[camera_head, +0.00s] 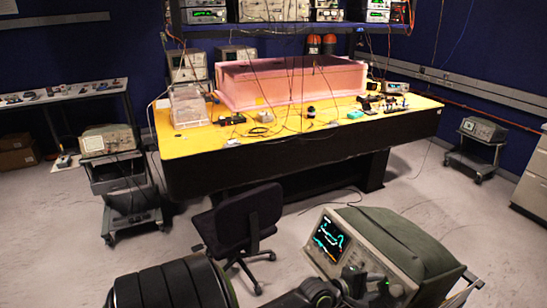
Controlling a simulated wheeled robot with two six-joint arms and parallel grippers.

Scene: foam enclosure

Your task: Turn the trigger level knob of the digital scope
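The digital scope (405,240) stands at the bottom right, a grey-green box on a cart. Its lit screen (329,238) shows cyan and yellow traces, and its front faces lower left. The panel with small knobs (367,262) lies right of the screen. The trigger level knob is too small to make out among them. My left gripper (357,283) is dark and is right in front of the lower part of this panel, hiding some of it. I cannot tell whether it touches a knob or whether its fingers are open or shut. My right gripper is not in view.
A black office chair (240,222) stands left of the scope. Behind it is a large yellow-topped table (195,140) with a pink foam enclosure (290,82). Carts with instruments stand at left (108,139) and right (483,129). The grey floor (400,185) between is mostly clear.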

